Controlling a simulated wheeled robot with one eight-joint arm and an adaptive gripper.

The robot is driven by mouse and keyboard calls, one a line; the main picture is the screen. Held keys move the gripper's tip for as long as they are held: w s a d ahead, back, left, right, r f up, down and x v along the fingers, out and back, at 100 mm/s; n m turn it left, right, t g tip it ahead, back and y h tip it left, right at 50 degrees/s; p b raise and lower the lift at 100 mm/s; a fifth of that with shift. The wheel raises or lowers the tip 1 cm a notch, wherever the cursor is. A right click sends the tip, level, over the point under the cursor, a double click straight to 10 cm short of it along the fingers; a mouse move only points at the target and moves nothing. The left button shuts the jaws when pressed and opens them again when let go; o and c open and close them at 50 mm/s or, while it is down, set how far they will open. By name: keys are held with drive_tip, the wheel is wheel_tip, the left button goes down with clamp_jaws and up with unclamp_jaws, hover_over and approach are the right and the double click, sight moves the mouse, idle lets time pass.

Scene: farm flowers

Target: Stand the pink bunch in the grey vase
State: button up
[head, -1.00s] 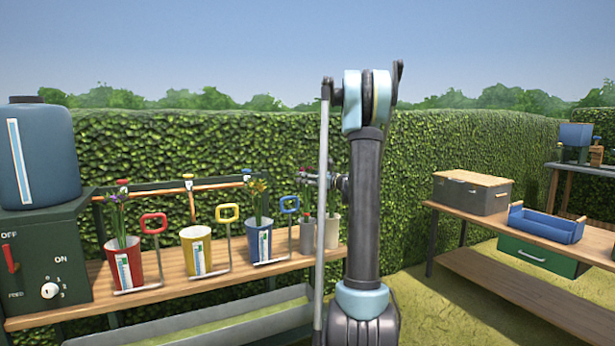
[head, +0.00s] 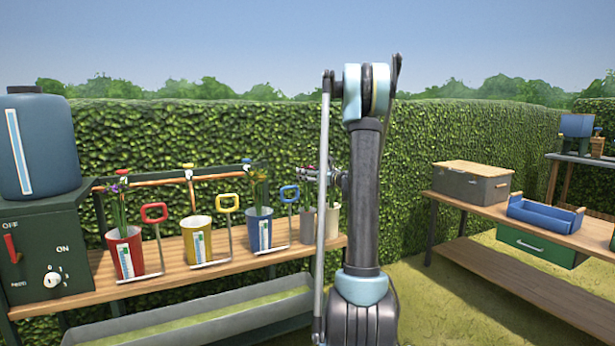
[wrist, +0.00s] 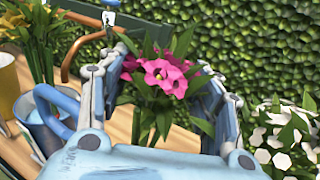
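The pink bunch (wrist: 160,78), bright pink blooms with green leaves, shows between the two blue fingers of my gripper (wrist: 165,58) in the wrist view. The fingers are spread apart on either side of it, with no clear grip on the stems. In the head view my gripper (head: 318,173) is at the far right part of the left bench, above a greyish pot (head: 308,228) and a paler pot partly behind my arm. The pot under the pink bunch is hidden in the wrist view.
White flowers (wrist: 285,140) stand close right of my gripper. A blue bucket (head: 259,232) with a raised handle is to the left, then a yellow one (head: 196,240) and a red one (head: 125,252). A pipe with taps (head: 188,178) runs behind them. The hedge is behind.

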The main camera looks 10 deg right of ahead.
drive_tip(key=shift+o, duration=0.7)
drive_tip(key=v, duration=1.2)
drive_tip(key=shift+a, duration=0.1)
